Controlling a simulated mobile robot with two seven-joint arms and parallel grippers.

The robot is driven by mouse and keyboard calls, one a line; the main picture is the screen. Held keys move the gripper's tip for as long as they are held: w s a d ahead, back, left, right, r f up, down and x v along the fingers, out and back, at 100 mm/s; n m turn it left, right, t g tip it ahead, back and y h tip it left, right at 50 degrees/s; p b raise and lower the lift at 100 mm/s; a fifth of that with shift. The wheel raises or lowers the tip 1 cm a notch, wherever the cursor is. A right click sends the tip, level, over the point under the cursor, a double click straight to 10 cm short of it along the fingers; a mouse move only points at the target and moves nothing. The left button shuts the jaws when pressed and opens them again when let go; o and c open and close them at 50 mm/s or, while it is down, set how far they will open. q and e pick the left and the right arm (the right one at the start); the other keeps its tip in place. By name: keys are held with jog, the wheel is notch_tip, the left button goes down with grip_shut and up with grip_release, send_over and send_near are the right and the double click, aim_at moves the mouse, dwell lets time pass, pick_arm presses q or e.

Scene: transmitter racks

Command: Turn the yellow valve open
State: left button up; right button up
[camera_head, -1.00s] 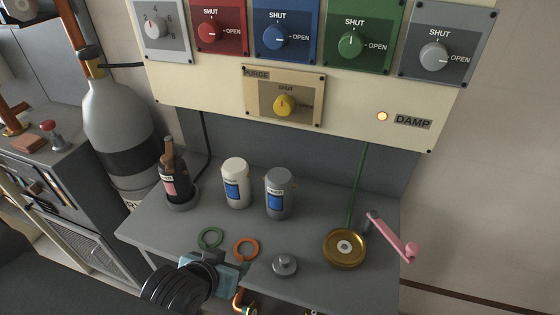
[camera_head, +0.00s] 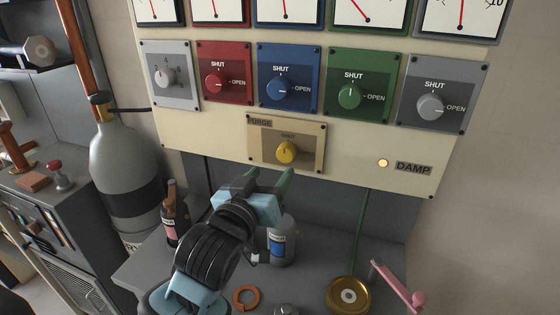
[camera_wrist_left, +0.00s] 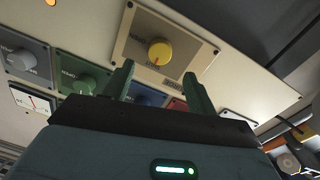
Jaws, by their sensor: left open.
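The yellow valve (camera_head: 287,152) is a round knob on a tan plate labelled PURGE, low on the cream panel. A SHUT mark is above it, and its pointer line seems to point up towards SHUT. In the left wrist view the yellow knob (camera_wrist_left: 160,52) is beyond the fingers. My left gripper (camera_head: 268,176) is open and empty, with green fingers, just below the plate and apart from the knob. In the left wrist view the gripper (camera_wrist_left: 158,85) has its two fingers spread on either side below the knob. My right gripper is not in view.
Red (camera_head: 215,84), blue (camera_head: 280,90), green (camera_head: 348,95) and grey (camera_head: 430,106) knobs sit above the PURGE plate. A lit lamp (camera_head: 383,163) is to its right. Bottles, an orange ring (camera_head: 246,297) and a brass wheel (camera_head: 348,296) are on the bench below.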

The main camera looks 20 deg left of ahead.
aim_at(284, 156)
pick_arm(q)
jog(key=shift+w+d, duration=0.15)
jog(key=shift+w, duration=1.4)
jog(key=shift+w+d, duration=0.15)
jog(key=shift+w, duration=1.35)
jog(key=c, duration=1)
